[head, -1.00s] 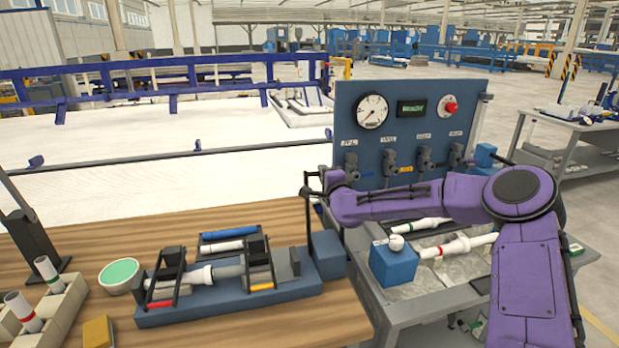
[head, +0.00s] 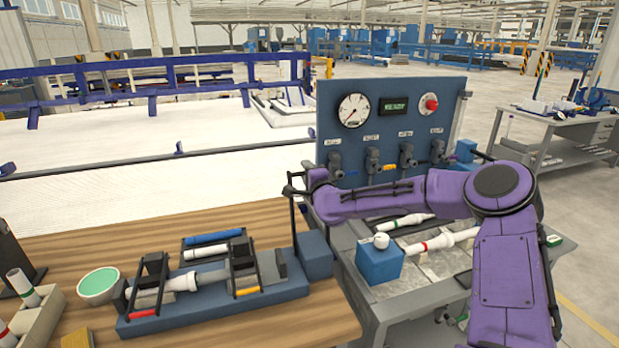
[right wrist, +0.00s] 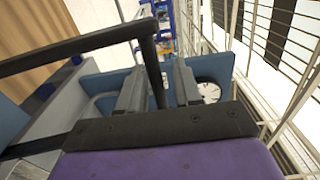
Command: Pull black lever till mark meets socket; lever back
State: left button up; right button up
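The black lever (head: 294,216) rises from the blue block at the right end of the blue jig (head: 215,302). My right gripper (head: 297,188) is at its top. In the right wrist view, the two dark fingers (right wrist: 158,88) stand apart, with a black lever bar (right wrist: 152,62) passing between them and a gap visible. A white pipe with a wide socket (head: 182,283) lies in the jig's left clamp. A grey pipe (head: 213,276) reaches from the socket toward the right clamp. I cannot make out a mark on it. My left gripper is out of view.
A blue panel (head: 455,95) with gauge, red button and valves stands behind my right arm. A blue box (head: 379,265) and pipes lie on the grey bench to the right. A green-filled bowl (head: 98,286) and a pipe rack (head: 38,312) stand at left.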

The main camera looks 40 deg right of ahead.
jog(key=v, duration=0.9)
jog(key=shift+f, duration=0.15)
jog(key=shift+a, duration=0.15)
